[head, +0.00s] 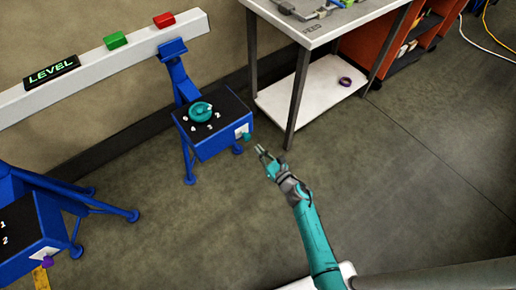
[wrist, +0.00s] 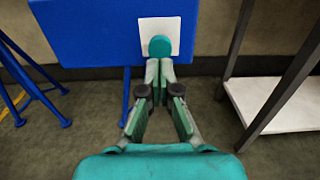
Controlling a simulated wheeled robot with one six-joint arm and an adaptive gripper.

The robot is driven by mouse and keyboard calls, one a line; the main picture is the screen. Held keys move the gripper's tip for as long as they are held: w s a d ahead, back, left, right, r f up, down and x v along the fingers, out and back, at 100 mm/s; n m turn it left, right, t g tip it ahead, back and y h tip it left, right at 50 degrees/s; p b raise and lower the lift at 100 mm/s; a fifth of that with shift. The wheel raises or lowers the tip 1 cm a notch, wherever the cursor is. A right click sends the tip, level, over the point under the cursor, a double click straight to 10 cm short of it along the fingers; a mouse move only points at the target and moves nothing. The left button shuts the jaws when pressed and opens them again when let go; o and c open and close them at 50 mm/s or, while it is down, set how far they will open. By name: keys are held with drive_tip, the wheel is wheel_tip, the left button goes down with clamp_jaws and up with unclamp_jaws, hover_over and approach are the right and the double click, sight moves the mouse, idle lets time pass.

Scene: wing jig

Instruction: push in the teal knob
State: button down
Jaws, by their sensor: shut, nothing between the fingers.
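The teal knob (wrist: 160,46) sits on a white plate (wrist: 172,24) on the side face of a blue box. In the head view the same knob (head: 246,136) shows at the box's right side. My gripper (head: 261,150) is shut and empty, a short way to the right of and below the knob in that view. In the wrist view my gripper's fingertips (wrist: 159,64) are together and overlap the knob's lower edge. I cannot tell from this whether they touch it. The box (head: 212,143) also carries a teal dial (head: 200,111) with numbers around it on its black top.
A table (head: 318,28) with dark legs and a white lower shelf (head: 312,106) stands right of the box. A second blue box (head: 30,235) with a purple knob is at the lower left. A white beam (head: 85,68) runs behind. Open floor lies to the right.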

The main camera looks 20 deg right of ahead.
drive_tip(key=v, duration=0.9)
drive_tip(key=s+a+r+m+h, duration=0.15)
drive_tip(key=s+r+m, duration=0.25)
drive_tip(key=s+m, duration=0.6)
drive_tip(key=s+a+r+m+h, duration=0.1)
drive_tip(key=s+r+m+h, duration=0.2)
drive_tip(key=s+m, duration=0.65)
drive_tip(key=s+r+m+g+h, duration=0.1)
drive_tip(key=s+r+m+g, duration=0.1)
drive_tip(key=s+r+m, duration=1.2)
drive_tip(key=s+m, duration=0.2)
drive_tip(key=m, duration=0.4)
drive_tip(key=shift+s+d+r, duration=0.25)
drive_tip(key=shift+s+r, duration=0.05)
drive_tip(key=shift+s, duration=0.1)
